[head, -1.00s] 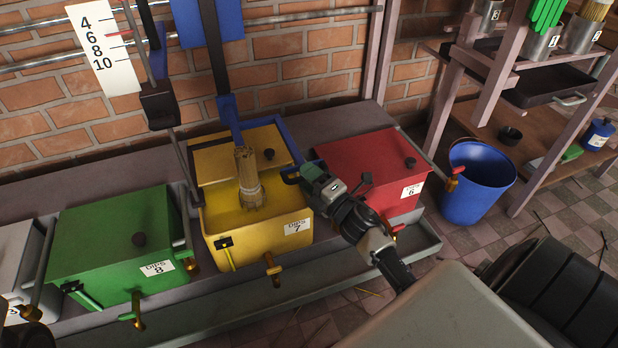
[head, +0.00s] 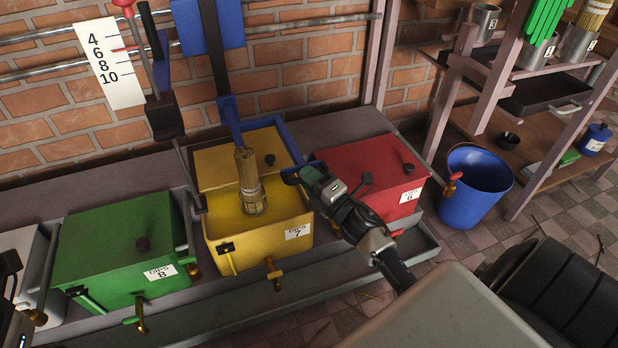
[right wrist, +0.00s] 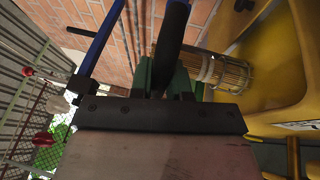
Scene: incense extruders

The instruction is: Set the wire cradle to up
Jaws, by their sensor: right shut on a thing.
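The wire cradle (head: 255,204) is a small wire cage around the lower end of a bundle of tan sticks. It hangs upright in the open front of the yellow tank (head: 236,258) marked 7, low against the yellow contents. It also shows in the right wrist view (right wrist: 222,72). A blue arm (head: 229,112) rises behind it, and a blue bar runs along the tank's right side. My right gripper (head: 297,174) is shut on the dark-blue handle end of that bar, right of the cradle. Only part of my left arm shows at the left edge; its fingers are unclear.
A green tank (head: 110,255) marked 8 stands left and a red tank (head: 365,165) marked 6 stands right. A white scale (head: 108,60) hangs at the upper left. A blue bucket (head: 470,200) and shelves stand at the right. Brass taps stick out in front.

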